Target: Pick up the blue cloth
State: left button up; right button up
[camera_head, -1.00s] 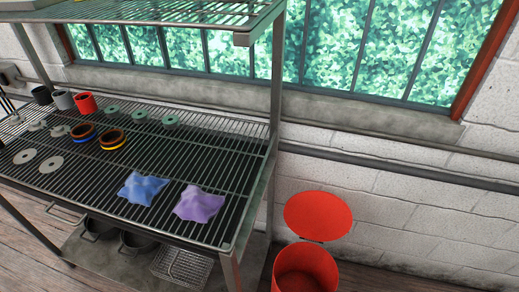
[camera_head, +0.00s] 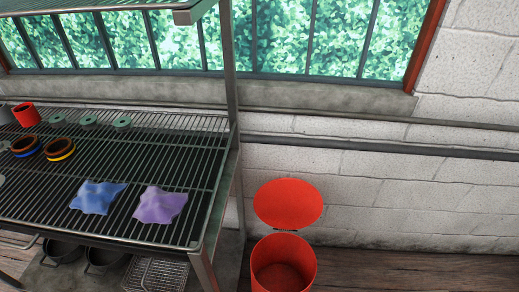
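The blue cloth (camera_head: 97,197) lies crumpled on the wire rack shelf (camera_head: 150,165), near its front edge. A purple cloth (camera_head: 161,205) lies just to its right, with a small gap between them. Neither of my grippers shows in the head view, so nothing can be seen touching the blue cloth.
Copper-coloured rings (camera_head: 59,149), green discs (camera_head: 88,119) and a red cup (camera_head: 26,114) sit on the shelf to the left. A shelf post (camera_head: 230,80) rises at the right end. An open red bin (camera_head: 283,265) stands on the floor right of the rack. Pots (camera_head: 103,257) sit below.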

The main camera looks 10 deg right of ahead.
aim_at(92, 197)
jog(key=k+z, duration=0.25)
jog(key=z, duration=0.25)
jog(key=k+l+z, duration=0.1)
jog(key=z, duration=1.4)
